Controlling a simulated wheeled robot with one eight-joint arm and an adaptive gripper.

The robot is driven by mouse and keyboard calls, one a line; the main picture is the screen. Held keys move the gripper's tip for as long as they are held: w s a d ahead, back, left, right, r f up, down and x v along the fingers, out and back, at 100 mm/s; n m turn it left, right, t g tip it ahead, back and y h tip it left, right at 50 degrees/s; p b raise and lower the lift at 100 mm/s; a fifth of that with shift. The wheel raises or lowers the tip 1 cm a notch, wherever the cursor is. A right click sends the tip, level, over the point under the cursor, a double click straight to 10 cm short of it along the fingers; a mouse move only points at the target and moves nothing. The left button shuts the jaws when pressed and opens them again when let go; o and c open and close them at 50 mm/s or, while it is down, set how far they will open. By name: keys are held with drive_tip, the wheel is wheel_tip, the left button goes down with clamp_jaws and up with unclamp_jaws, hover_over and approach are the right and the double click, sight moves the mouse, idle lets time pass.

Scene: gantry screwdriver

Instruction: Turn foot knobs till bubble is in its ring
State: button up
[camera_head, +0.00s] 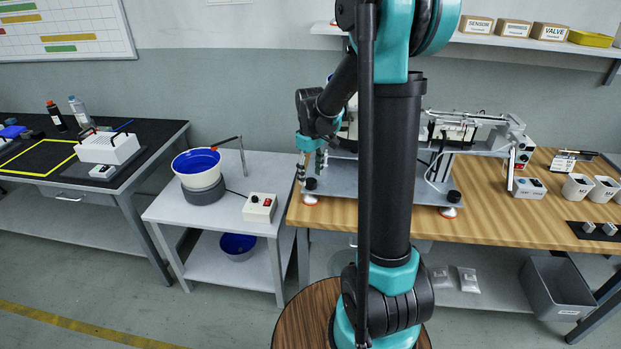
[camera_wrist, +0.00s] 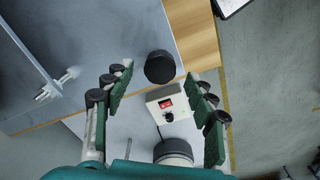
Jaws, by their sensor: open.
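The gantry machine's grey base plate (camera_head: 345,178) stands on the wooden bench. A black foot knob (camera_head: 311,184) is at its front left corner, above a red-and-white foot, and another black knob (camera_head: 454,197) is at its front right. My gripper (camera_head: 311,166) hangs over the front left knob, fingers pointing down. In the wrist view that round black knob (camera_wrist: 160,67) shows between and beyond the open fingertips (camera_wrist: 159,80), with clear gaps on both sides and no visible contact. I cannot make out the bubble or its ring in either view. My arm hides the middle of the machine.
A blue bowl feeder (camera_head: 196,163) and a white control box (camera_head: 259,207) stand on the lower side table at left; the box also shows below the knob in the wrist view (camera_wrist: 170,105).

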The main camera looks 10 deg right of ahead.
drive_tip(key=shift+f, duration=0.95)
drive_tip(key=c, duration=1.2)
